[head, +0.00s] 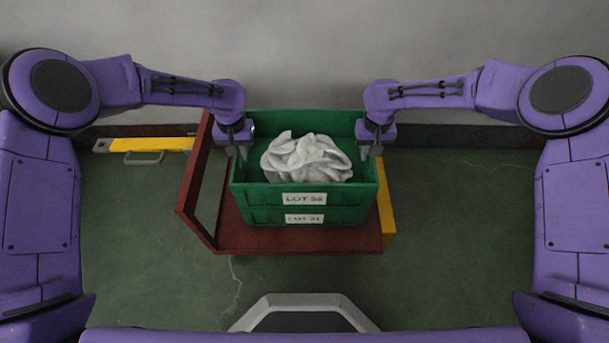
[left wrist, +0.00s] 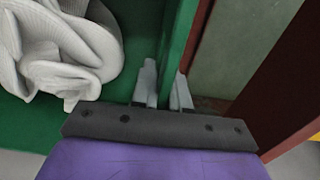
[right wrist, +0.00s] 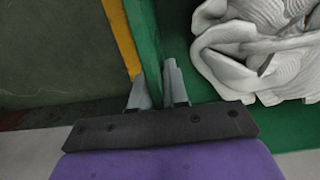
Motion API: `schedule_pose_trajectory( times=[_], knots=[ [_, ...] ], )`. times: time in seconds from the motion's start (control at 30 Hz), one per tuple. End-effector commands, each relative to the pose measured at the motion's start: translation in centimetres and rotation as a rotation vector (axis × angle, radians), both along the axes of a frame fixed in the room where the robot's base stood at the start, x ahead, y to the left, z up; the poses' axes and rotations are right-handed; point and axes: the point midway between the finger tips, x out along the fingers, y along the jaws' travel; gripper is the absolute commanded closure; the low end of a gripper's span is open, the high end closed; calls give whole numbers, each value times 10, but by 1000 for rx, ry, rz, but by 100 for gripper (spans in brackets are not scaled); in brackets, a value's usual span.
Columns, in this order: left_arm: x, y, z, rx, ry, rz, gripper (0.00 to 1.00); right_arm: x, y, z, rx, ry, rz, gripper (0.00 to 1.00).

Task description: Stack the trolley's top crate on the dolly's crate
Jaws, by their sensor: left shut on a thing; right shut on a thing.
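The upper green crate (head: 256,196) holds crumpled white socks (head: 306,158) and has a label reading "LOT 52" or similar. A second green crate (head: 344,217) with its own label shows directly below it; I cannot tell if the two touch. They stand over a dark red platform (head: 300,240) with an upright frame at its left, seemingly the trolley. My left gripper (head: 241,151) is shut on the upper crate's left wall, one finger on each side in the left wrist view. My right gripper (head: 369,152) is shut likewise on the right wall (right wrist: 146,45). I cannot make out a separate dolly.
The red upright frame (head: 188,185) stands close beside the crates on the left. A yellow bar (head: 155,145) with a grey handle lies by the wall at left. A yellow strip (head: 386,211) shows just right of the crates. The green floor (head: 470,210) at right is clear.

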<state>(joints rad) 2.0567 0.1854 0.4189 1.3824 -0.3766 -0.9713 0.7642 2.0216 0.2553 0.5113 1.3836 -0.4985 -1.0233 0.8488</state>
Motion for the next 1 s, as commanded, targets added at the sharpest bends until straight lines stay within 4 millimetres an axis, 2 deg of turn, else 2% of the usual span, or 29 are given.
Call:
schedule_pose_trajectory(
  times=[0.03, 0.1, 0.37, 0.47, 0.57, 0.8, 1.0],
  knots=[
    [0, -1, -3, -2, -1, 0, 79, 0, 1, -2, 2, -1, 0, 79],
    [0, -1, -1, -1, -1, 0, 60, 0, 1, 0, 1, 0, 0, 60],
    [0, 0, 0, 0, 0, 0, 60, 0, 0, -1, 1, 0, 0, 60],
    [1, 0, 7, 0, -2, 0, 60, 0, 0, 0, 0, 0, 0, 60],
    [1, -1, 27, -1, -5, -1, 60, 0, 0, 0, 0, 0, 0, 60],
    [1, -1, 88, 0, -4, 0, 60, 0, 0, -1, 0, 0, 0, 60],
    [0, -1, 116, 0, -2, -1, 60, 0, 0, -1, 0, 0, 0, 60]
  ],
)
